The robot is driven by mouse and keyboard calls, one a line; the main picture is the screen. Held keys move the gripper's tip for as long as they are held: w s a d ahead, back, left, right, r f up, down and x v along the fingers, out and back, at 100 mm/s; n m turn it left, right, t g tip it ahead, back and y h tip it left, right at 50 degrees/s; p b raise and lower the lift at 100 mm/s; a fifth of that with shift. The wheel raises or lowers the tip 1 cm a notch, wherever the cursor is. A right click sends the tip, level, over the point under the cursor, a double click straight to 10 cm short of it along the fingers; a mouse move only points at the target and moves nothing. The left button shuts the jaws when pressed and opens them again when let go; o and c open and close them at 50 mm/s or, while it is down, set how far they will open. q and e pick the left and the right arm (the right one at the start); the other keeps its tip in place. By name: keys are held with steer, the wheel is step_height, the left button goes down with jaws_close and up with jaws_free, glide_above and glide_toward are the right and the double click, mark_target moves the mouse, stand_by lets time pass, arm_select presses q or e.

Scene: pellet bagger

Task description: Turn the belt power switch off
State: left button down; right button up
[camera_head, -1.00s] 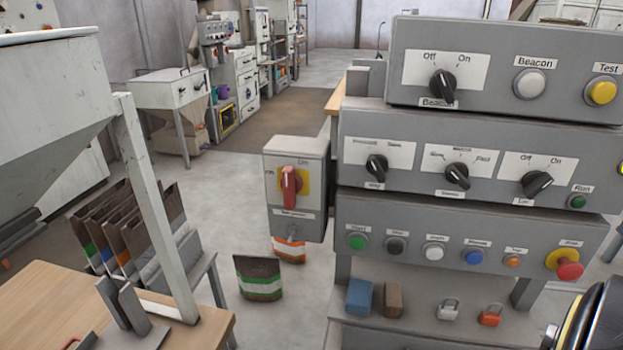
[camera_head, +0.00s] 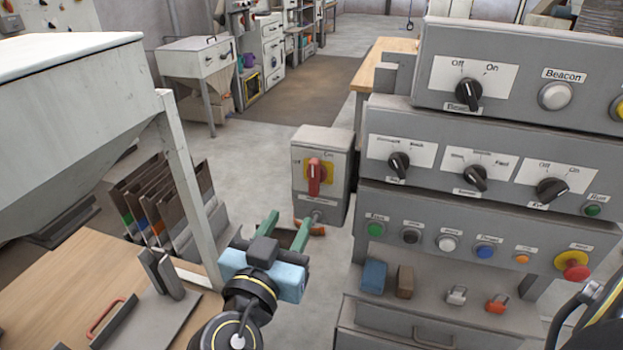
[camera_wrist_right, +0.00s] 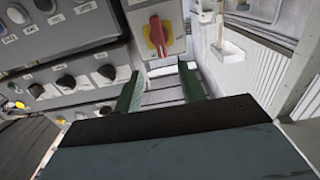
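The belt power switch is a red handle (camera_head: 314,177) on a yellow plate, on the front of a grey box left of the control panels. The handle stands upright, pointing at the On label at the top; the Off label is at the left. It also shows in the right wrist view (camera_wrist_right: 157,36), beyond the fingers. My right gripper (camera_head: 294,228), with green fingers, is open and empty, below and in front of the switch box, apart from the handle. Its fingers also show in the right wrist view (camera_wrist_right: 160,86). My left gripper is not in view.
Grey control panels (camera_head: 480,190) with knobs and buttons stand right of the switch. A hopper (camera_head: 70,120) and its post (camera_head: 185,180) stand left, over a wooden table (camera_head: 60,285). Blue (camera_head: 374,276) and brown (camera_head: 405,281) blocks lie below the panels.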

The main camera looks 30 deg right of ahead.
mark_target(312, 179)
steer(key=p+x, duration=0.2)
steer(key=x, duration=1)
steer(key=shift+s, duration=0.1)
steer(key=shift+w+d+p, duration=0.3)
steer(key=shift+w+d, duration=0.1)
steer(key=shift+d, duration=0.05)
steer(key=c, duration=0.6)
